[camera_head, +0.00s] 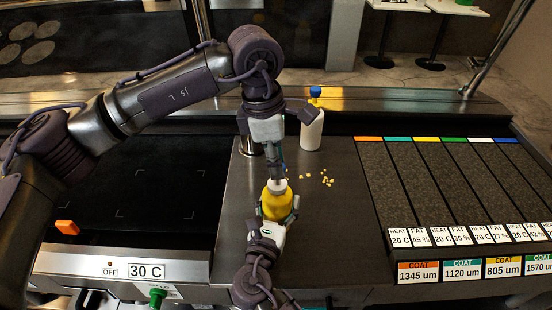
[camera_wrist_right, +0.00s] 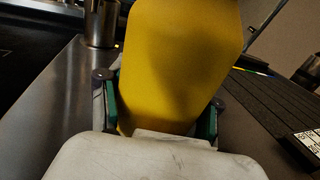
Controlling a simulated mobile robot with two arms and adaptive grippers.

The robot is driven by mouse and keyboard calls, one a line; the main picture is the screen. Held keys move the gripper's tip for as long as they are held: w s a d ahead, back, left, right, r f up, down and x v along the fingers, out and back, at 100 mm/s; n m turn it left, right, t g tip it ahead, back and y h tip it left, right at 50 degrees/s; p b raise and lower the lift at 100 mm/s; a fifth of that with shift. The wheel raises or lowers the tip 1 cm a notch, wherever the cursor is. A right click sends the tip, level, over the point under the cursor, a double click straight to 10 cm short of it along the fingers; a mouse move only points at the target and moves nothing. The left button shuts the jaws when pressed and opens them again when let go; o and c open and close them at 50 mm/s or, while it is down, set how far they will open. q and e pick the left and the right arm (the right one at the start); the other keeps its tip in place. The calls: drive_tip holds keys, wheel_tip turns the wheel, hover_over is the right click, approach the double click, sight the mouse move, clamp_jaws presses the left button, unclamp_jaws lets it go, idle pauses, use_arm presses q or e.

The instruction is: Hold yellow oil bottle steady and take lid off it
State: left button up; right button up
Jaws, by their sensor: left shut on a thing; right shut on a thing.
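The yellow oil bottle (camera_head: 275,205) stands on the dark counter near its front edge. My right gripper (camera_head: 279,212) comes from the front and is shut around its body. In the right wrist view the yellow bottle (camera_wrist_right: 180,70) fills the space between the green-padded fingers (camera_wrist_right: 161,115), and its top is out of frame. The pale lid (camera_head: 277,186) is at the bottle's top. My left gripper (camera_head: 278,178) points down from above and is shut on the lid. Its fingertips partly hide the lid, so I cannot tell whether lid and bottle are apart.
A white bottle with a blue top (camera_head: 312,130) stands behind, beside a metal cup (camera_head: 250,148), also in the right wrist view (camera_wrist_right: 101,22). Yellow crumbs (camera_head: 326,178) lie on the counter (camera_head: 335,225). A dark griddle (camera_head: 150,190) is left, striped dark panels (camera_head: 440,175) right.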

use_arm(q)
clamp_jaws()
drive_tip(key=o, duration=1)
unclamp_jaws()
drive_tip(key=shift+o, duration=0.2)
drive_tip(key=o, duration=0.5)
drive_tip(key=shift+r, duration=0.1)
